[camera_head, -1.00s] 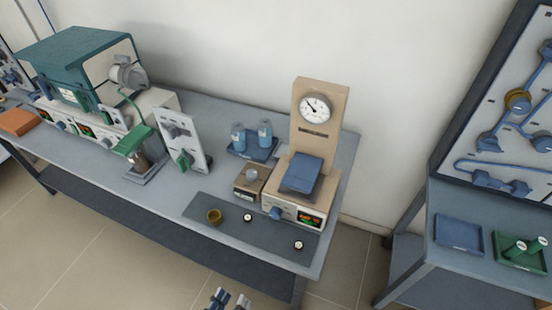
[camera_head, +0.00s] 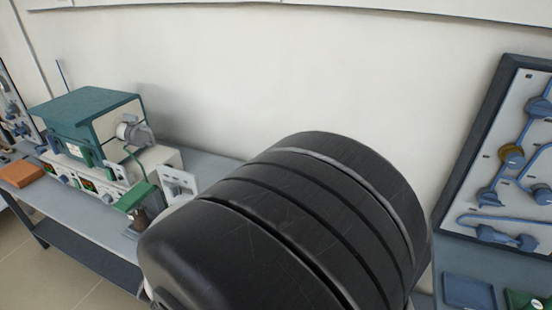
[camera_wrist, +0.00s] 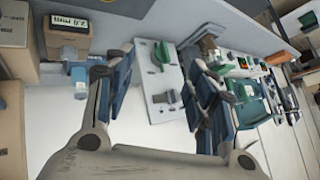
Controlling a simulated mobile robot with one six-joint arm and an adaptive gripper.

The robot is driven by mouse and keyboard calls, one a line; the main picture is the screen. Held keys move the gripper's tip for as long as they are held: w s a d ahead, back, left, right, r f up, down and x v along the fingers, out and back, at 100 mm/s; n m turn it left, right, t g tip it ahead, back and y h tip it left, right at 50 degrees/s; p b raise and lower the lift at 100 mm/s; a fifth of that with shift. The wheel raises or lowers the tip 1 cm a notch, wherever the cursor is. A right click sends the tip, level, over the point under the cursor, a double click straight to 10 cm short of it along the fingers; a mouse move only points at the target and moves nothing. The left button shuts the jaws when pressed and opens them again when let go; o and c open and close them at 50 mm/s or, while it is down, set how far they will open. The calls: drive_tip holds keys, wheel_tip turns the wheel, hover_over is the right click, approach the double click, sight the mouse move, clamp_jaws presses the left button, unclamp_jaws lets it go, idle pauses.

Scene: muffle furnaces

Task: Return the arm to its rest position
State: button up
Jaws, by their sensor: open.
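My gripper (camera_wrist: 165,95) is in the wrist view, its two blue-padded fingers spread apart with nothing between them. Behind the gap stands a white panel (camera_wrist: 155,78) with a green lever on the bench. In the head view a large dark rounded part of my own arm fills the middle and right, close to the camera. It hides the right part of the bench. My gripper is not in sight in the head view.
A green and white furnace (camera_head: 95,125) stands on the bench (camera_head: 85,235) at the left, with an orange block (camera_head: 22,173) beside it. A pegboard (camera_head: 510,165) with blue fittings is at the right, above a blue tray (camera_head: 469,291).

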drive_tip(key=s+d+r+n+g+y, duration=0.1)
drive_tip(key=s+d+r+n+y, duration=0.1)
drive_tip(key=d+r, duration=1.2)
drive_tip(key=s+d+g+h, duration=0.1)
drive_tip(key=s+d+h, duration=0.1)
drive_tip(key=s+d, duration=0.6)
drive_tip(key=s+d+g+h, duration=0.1)
drive_tip(key=s+d+h, duration=0.2)
drive_tip(key=s+d, duration=0.5)
drive_tip(key=d, duration=0.6)
drive_tip(key=shift+s+d+m+h, duration=0.2)
drive_tip(key=shift+d+m+h, duration=0.1)
drive_tip(key=shift+d, duration=0.1)
